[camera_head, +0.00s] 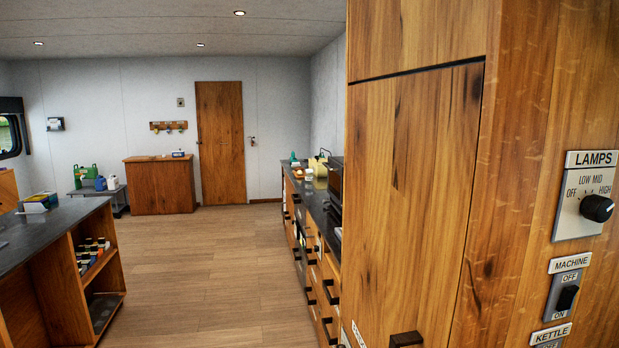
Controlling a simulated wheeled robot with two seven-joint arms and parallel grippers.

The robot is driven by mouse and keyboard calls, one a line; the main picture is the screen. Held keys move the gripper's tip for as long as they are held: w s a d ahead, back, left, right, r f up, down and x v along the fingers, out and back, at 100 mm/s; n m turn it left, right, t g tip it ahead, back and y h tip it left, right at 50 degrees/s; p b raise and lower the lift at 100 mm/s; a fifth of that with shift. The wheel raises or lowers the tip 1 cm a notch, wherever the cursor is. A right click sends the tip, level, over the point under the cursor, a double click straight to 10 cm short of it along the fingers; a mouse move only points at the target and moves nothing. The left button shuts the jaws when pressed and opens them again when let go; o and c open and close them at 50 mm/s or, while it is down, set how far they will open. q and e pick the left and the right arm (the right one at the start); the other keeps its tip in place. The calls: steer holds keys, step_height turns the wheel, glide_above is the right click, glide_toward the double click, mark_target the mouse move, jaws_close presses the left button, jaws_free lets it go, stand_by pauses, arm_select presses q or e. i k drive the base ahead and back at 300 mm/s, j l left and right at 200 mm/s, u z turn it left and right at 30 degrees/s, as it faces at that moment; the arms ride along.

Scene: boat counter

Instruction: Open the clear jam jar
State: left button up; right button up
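I cannot make out a clear jam jar in the head view. Several small jars (92,250) stand on a shelf in the side of the left counter, too small to tell what they hold or whether one is clear. Small items also stand far off on the right counter (318,197), too small to identify. Neither of my grippers shows in this view.
A tall wooden cabinet (415,190) with switches fills the right side close by. The dark-topped left counter (60,228) stands at the left. The wooden floor (200,260) between the counters is clear, up to a wooden chest (160,187) and a door (220,140).

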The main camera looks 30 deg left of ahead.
mark_target(308, 177)
steer(key=i+j+u, duration=0.15)
steer(key=j, duration=0.25)
steer(key=i+j+u, duration=0.15)
steer(key=j, duration=0.2)
steer(key=i+j+u, duration=0.15)
steer(key=j, duration=0.2)
steer(key=i+j+u, duration=0.1)
steer(key=j, duration=0.25)
steer(key=i+j+u, duration=0.2)
steer(key=i, duration=0.35)
steer(key=i+j+u, duration=0.25)
steer(key=i, duration=0.3)
steer(key=i+u, duration=0.2)
steer(key=i, duration=2.6)
steer(key=i+j+z, duration=0.15)
steer(key=i, duration=0.9)
